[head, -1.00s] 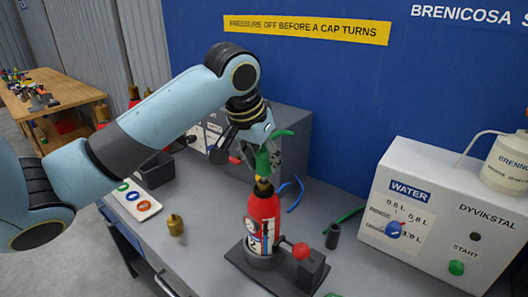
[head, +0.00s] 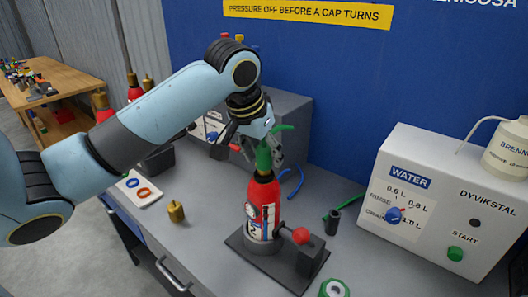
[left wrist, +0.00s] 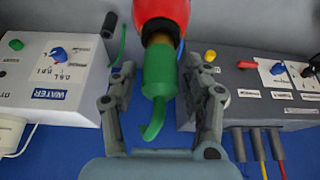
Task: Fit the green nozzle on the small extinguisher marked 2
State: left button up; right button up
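In the left wrist view the nozzle (left wrist: 159,75) meets the brass neck (left wrist: 159,38) below the red body (left wrist: 160,12). My left gripper (head: 262,152) is around the nozzle, one finger on each side. In the wrist view its fingers (left wrist: 160,75) appear apart from the nozzle. My right gripper is not seen.
A white water box (head: 440,205) stands right. A red-knobbed clamp block (head: 308,250), a dark cylinder (head: 333,222), a green ring (head: 335,288) and a brass fitting (head: 176,211) stand or lie near the extinguisher. A grey box (head: 285,110) is behind my gripper.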

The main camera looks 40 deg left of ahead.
pick_arm(q)
jog(key=shift+o, duration=0.6)
jog(key=v, duration=1.2)
